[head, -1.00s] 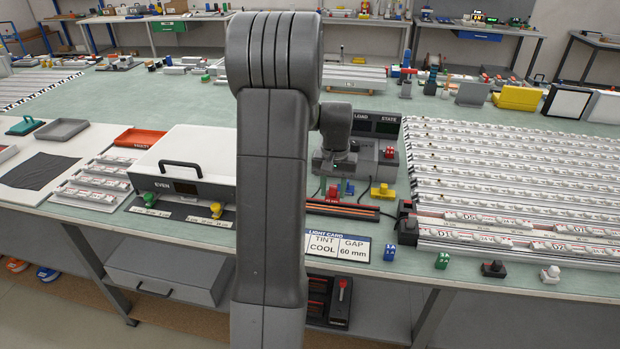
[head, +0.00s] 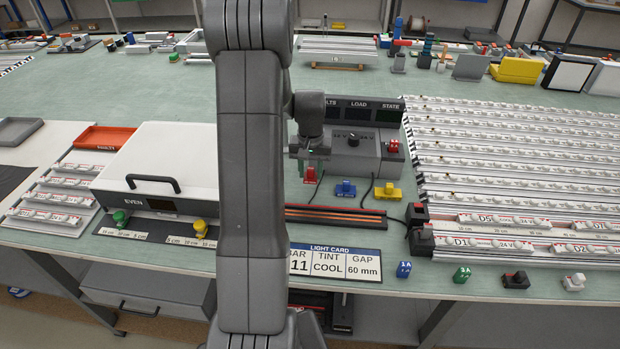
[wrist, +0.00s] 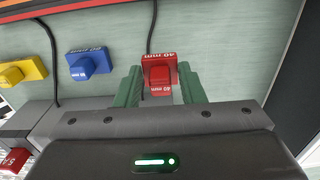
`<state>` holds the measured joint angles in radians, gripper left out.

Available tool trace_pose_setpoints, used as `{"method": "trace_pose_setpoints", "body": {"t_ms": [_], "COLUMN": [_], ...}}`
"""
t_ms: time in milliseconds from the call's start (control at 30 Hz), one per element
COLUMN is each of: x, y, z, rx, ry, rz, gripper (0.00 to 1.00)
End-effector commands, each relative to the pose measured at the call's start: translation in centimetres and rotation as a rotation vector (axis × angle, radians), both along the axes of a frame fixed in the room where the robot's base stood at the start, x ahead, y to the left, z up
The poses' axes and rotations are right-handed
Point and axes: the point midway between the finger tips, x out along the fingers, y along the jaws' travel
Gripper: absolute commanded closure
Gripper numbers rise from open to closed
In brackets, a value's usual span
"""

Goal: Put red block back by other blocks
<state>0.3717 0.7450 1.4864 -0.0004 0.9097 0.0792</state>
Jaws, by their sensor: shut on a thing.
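The red 40 mm block (wrist: 160,76) sits between the green fingers of my gripper (wrist: 158,88) in the wrist view. My gripper is shut on it. In the head view the red block (head: 310,175) shows just below my gripper (head: 313,166), at table height as far as I can tell. The blue block (head: 346,189) and the yellow block (head: 388,193) stand to its right in a loose row. In the wrist view the blue block (wrist: 86,65) and the yellow block (wrist: 22,72) lie to its left, apart from it.
A grey power unit (head: 352,150) stands right behind the row, with thin black cables (wrist: 151,28) running between the blocks. An orange-striped rail (head: 335,216) and the light card (head: 334,262) lie in front. White module rows (head: 510,170) fill the right.

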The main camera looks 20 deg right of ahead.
Motion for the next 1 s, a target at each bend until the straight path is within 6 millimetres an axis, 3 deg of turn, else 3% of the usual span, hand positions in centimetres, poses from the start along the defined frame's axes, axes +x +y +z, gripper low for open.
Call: {"method": "trace_pose_setpoints", "body": {"t_ms": [333,700,733,800,1000], "x": [-0.1,0.0,0.0,0.0,0.0], "y": [0.0,0.0,0.0,0.0,0.0], "z": [-3.7,-4.4,-4.2,-4.1,-4.1], "rx": [0.001,0.0,0.0,0.0,0.0], "ry": [0.002,0.0,0.0,0.0,0.0], "rz": [0.0,0.0,0.0,0.0,0.0], "gripper": [0.88,0.88,0.58,0.45,0.43]}}
